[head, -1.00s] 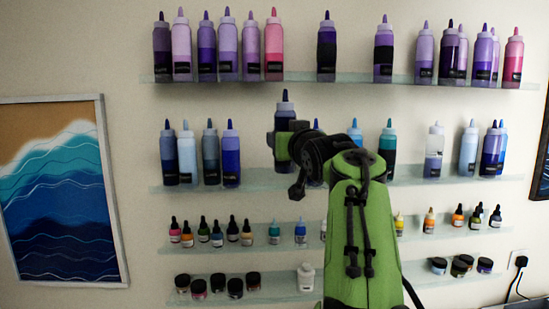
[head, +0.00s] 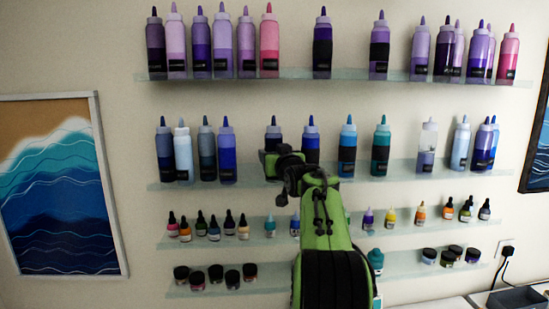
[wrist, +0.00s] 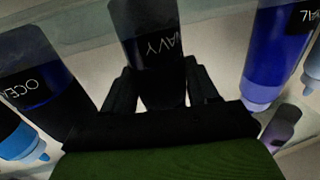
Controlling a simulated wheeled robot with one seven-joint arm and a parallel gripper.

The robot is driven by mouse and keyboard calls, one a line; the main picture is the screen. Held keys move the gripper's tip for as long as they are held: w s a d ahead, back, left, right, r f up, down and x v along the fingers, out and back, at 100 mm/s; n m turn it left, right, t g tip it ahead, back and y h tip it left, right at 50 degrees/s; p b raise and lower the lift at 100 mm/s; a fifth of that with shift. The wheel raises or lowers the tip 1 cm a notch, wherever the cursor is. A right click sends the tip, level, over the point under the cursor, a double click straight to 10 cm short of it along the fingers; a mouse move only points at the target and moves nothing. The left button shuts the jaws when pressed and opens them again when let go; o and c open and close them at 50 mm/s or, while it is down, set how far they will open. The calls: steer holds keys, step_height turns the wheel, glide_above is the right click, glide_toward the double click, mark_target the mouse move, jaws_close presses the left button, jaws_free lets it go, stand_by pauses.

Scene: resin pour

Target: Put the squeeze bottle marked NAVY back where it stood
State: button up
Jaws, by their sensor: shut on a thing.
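The NAVY squeeze bottle (head: 273,134), dark with a dark nozzle, is upright on the middle-row shelf line in the head view. Its label reads NAVY, upside down, in the wrist view (wrist: 157,45). My gripper (head: 272,160) is shut on it; a finger shows on each side in the wrist view (wrist: 160,92). The nozzle top is about level with its neighbours. My gripper hides the bottle's lower part, so I cannot tell if its base touches the shelf (head: 370,172).
In the head view a blue bottle with a dark label (head: 310,144) stands close to the right, and a plain blue bottle (head: 226,158) stands to the left across a gap. The upper shelf (head: 345,75) holds purple and pink bottles. Small dropper bottles (head: 229,224) stand below.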

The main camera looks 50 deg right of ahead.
steer(key=o, duration=1.1)
steer(key=shift+c, duration=0.2)
steer(key=shift+r, duration=0.25)
steer(key=b+v, duration=0.5)
steer(key=v, duration=0.7)
steer(key=shift+f, duration=0.1)
